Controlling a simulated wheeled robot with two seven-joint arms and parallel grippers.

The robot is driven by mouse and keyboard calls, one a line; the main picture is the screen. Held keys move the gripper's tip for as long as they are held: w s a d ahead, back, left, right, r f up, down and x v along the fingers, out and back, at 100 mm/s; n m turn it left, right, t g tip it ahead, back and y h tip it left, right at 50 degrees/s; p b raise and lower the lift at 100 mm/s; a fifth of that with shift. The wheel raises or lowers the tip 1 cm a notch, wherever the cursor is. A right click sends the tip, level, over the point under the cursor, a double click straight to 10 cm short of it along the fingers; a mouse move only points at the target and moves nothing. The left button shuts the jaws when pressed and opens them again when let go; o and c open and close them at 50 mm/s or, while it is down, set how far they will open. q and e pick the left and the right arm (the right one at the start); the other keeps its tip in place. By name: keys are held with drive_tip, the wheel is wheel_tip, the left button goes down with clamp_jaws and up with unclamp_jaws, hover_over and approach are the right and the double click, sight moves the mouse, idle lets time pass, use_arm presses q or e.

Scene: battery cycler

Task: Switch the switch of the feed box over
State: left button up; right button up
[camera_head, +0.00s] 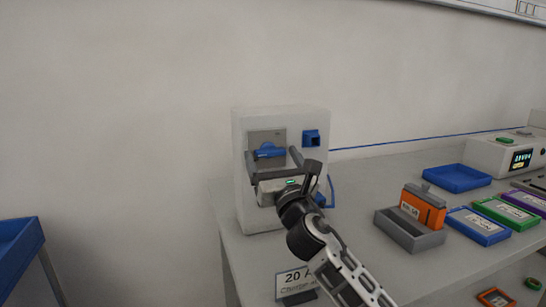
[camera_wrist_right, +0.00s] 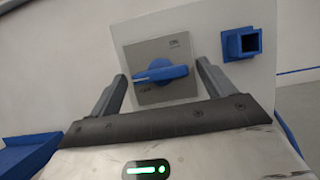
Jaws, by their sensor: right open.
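The feed box (camera_head: 280,117) is a pale upright box at the back left of the table. Its blue switch (camera_head: 268,151) sits on a grey plate on the front face. In the right wrist view the switch (camera_wrist_right: 160,71) has its handle lying nearly level, pointing left. Small labels are above right and below left of it, too small to read surely. My right gripper (camera_head: 274,156) is open in front of the plate, one finger either side of the switch. In the wrist view the fingers (camera_wrist_right: 162,72) stand apart from the knob. My left gripper is out of view.
A blue socket (camera_head: 312,138) sits right of the switch. To the right are a grey holder (camera_head: 412,235) with an orange battery (camera_head: 423,207), a blue tray (camera_head: 456,178), several coloured packs and a device with a display (camera_head: 521,159). A label stand (camera_head: 296,281) is near the table's front edge.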

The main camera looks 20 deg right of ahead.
drive_tip(key=shift+w+r, duration=0.1)
drive_tip(key=shift+w, duration=0.1)
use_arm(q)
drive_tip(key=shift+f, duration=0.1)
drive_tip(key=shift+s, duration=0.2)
use_arm(e)
drive_tip(key=c, duration=1)
